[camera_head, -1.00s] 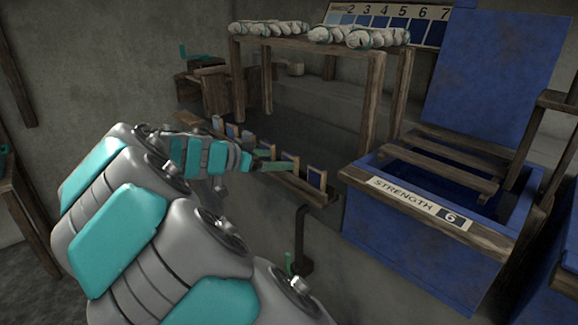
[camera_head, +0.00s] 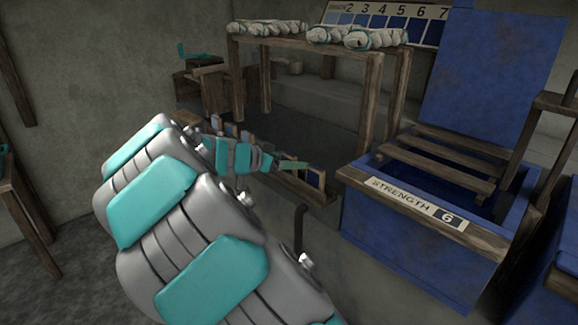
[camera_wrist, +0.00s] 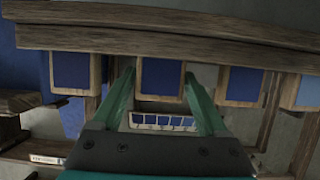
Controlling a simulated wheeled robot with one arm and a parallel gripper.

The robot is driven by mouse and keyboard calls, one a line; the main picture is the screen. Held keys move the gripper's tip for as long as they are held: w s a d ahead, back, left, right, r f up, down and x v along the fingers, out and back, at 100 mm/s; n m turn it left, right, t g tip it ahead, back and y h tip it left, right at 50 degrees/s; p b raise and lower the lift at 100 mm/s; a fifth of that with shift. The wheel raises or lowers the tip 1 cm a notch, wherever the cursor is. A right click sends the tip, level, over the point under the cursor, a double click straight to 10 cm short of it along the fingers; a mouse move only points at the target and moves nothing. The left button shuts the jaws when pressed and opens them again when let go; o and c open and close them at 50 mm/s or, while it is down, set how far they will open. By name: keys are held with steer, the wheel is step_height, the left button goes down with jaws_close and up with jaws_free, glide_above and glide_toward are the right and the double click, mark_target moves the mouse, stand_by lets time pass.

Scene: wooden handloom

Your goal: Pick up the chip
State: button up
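Several blue chips with wooden frames stand in a row along a low wooden rack. In the wrist view one chip (camera_wrist: 160,77) lies between the two teal fingertips of my gripper (camera_wrist: 160,90). The fingers are open, one on each side of it, and I cannot tell whether they touch it. Other chips stand to the left (camera_wrist: 71,70) and right (camera_wrist: 241,84). In the head view my gripper (camera_head: 292,165) is at the near end of the rack, beside the end chip (camera_head: 316,178); my arm hides much of the row.
A blue vat (camera_head: 410,250) labelled "STRENGTH 6" stands right of the rack. A wooden table (camera_head: 300,42) with bundles of pale yarn stands behind it, before a numbered blue shade chart (camera_head: 385,22). In the wrist view a wooden beam (camera_wrist: 180,42) runs beyond the chips.

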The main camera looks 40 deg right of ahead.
steer(key=c, duration=1)
